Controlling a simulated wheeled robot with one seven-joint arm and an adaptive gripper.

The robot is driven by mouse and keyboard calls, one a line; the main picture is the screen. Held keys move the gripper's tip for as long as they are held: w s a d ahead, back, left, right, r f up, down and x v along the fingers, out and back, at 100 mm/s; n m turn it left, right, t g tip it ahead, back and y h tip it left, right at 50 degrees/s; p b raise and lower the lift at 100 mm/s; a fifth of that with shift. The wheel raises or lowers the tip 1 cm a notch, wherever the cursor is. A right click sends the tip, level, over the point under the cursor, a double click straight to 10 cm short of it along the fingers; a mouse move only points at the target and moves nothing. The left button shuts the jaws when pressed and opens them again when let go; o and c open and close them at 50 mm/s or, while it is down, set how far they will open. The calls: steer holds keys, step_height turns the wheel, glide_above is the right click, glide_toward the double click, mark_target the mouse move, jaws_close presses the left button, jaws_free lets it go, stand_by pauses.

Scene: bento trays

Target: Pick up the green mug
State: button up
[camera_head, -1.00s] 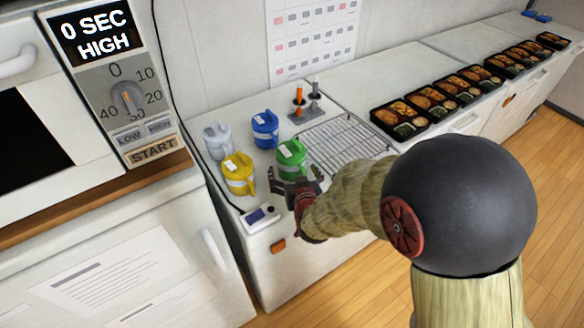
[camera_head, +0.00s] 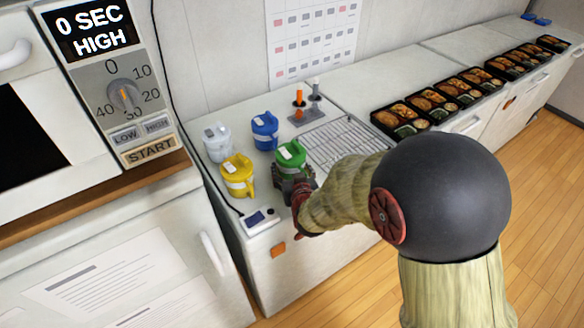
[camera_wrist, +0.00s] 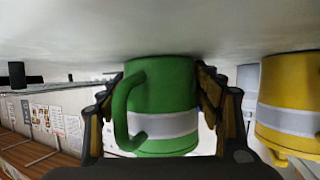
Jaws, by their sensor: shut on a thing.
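The mug's lower part is hidden by my gripper in the head view.
A yellow mug (camera_head: 238,175) stands close at the left, with a white mug (camera_head: 217,143) and a blue mug (camera_head: 265,130) behind. A wire rack (camera_head: 345,140) lies to the right. A small white device (camera_head: 258,221) sits near the front edge. Bento trays (camera_head: 400,113) line the far counter.

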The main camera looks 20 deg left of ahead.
steer(key=c, duration=1)
steer(key=shift+r, duration=0.1)
steer(key=shift+c, duration=0.3)
